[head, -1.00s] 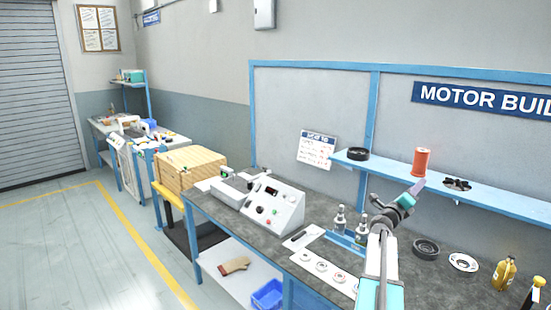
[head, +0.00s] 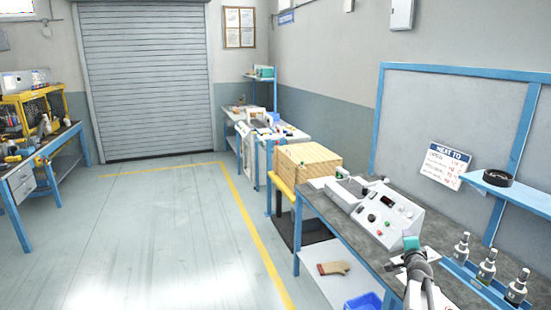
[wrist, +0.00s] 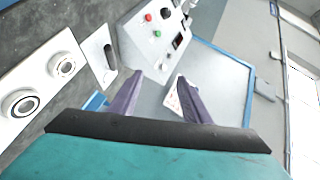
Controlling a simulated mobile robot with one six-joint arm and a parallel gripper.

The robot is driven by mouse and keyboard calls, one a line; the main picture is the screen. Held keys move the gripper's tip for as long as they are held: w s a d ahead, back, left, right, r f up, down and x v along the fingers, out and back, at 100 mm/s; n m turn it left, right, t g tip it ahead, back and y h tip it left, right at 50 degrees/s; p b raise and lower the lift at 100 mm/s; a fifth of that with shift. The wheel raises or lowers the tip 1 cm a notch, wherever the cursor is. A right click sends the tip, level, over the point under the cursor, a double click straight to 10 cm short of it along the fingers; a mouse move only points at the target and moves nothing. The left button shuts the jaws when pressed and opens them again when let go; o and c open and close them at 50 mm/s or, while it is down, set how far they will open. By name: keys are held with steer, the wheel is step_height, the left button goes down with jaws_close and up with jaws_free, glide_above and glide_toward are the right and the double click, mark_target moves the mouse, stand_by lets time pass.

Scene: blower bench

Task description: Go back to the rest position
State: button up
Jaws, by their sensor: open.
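My gripper (wrist: 158,100) shows in the wrist view with its two purple fingers apart and nothing between them. In the head view my arm rises at the lower right, over the front part of the workbench (head: 340,222); the fingers are hard to make out there. The grey control box (head: 385,212) with a small display and coloured buttons stands just beyond it. The control box also shows in the wrist view (wrist: 150,35), beyond the fingers.
Several metal fittings (head: 486,264) stand in a blue holder at right. A blue shelf (head: 520,192) carries a black ring (head: 497,177). A wooden crate (head: 307,162) stands beyond the bench. Open floor (head: 170,230) lies left, before a roller door (head: 147,75). Another bench (head: 22,180) is far left.

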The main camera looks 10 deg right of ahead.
steer(key=s+a+f+n+g+y, duration=0.1)
steer(key=a+f+n+y, duration=0.15)
steer(key=a+f, duration=0.45)
steer(key=s+a+f+n+g+y, duration=0.1)
steer(key=a+f+n+g+y, duration=0.2)
steer(key=a, duration=0.7)
steer(key=a+f+n+y, duration=0.1)
steer(key=a+f+n, duration=0.4)
steer(key=a, duration=0.4)
steer(key=s+a+f+n+g+y, duration=0.1)
steer(key=s+a+f+n+g, duration=0.4)
steer(key=s+a+f, duration=0.45)
steer(key=s+a+f+n+g, duration=0.1)
steer(key=s+a+n+g, duration=0.1)
steer(key=s+a, duration=0.3)
steer(key=s+a+f+n+g, duration=0.1)
steer(key=s+a+n+g, duration=0.15)
steer(key=s, duration=0.45)
steer(key=s+f+g+b, duration=0.1)
steer(key=s+f+b, duration=0.4)
steer(key=s+f, duration=0.3)
steer(key=s+f+g+b, duration=0.2)
steer(key=s+f+b, duration=0.3)
steer(key=f, duration=1)
steer(key=s+f+g+b, duration=0.2)
steer(key=s+f+b, duration=0.4)
steer(key=s+f, duration=0.5)
steer(key=shift+s+f+h, duration=0.3)
steer(key=shift+s+h, duration=0.15)
steer(key=shift+s, duration=0.05)
